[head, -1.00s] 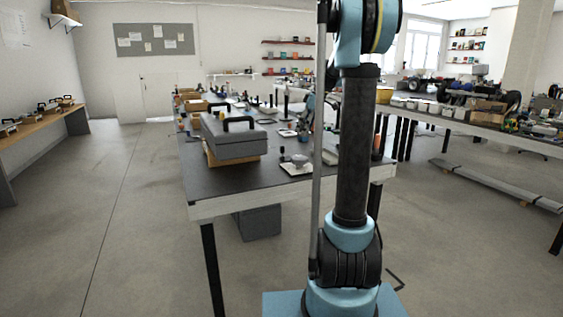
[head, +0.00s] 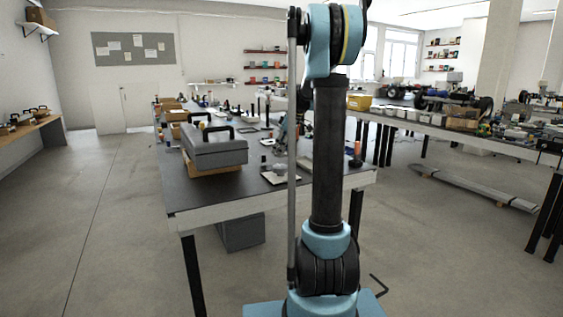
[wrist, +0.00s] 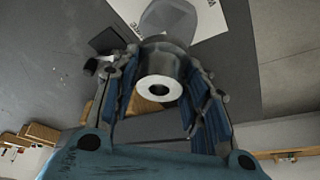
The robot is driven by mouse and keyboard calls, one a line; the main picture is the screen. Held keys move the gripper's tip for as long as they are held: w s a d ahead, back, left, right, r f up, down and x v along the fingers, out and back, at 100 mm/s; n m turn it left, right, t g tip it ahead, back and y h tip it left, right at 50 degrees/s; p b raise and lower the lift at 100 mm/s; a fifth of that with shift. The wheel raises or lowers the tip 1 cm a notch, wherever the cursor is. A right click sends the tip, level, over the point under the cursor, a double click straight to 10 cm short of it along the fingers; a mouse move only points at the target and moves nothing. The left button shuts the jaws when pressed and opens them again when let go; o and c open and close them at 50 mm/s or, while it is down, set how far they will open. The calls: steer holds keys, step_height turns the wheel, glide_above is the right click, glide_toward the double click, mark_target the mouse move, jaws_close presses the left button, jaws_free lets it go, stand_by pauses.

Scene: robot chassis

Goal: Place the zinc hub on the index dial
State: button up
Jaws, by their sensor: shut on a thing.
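In the wrist view, my gripper (wrist: 160,100) is shut on the zinc hub (wrist: 158,88), a grey cylinder with a pale ring face and a central hole. Beyond the hub is a grey rounded piece (wrist: 168,20), apparently the index dial, on a white printed sheet (wrist: 120,9). The hub overlaps it in this view; I cannot tell whether they touch. The hub cannot be made out there.
A grey toolbox (head: 218,155) with black handles stands on the table (head: 215,190), left of the sheet. More items line the table behind. My arm's column hides part of the table's right side. A second cluttered bench (head: 480,140) stands to the right.

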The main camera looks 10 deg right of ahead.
mark_target(281, 166)
steer(key=shift+f, duration=2.35)
steer(key=o, duration=1.2)
steer(key=shift+f, duration=0.1)
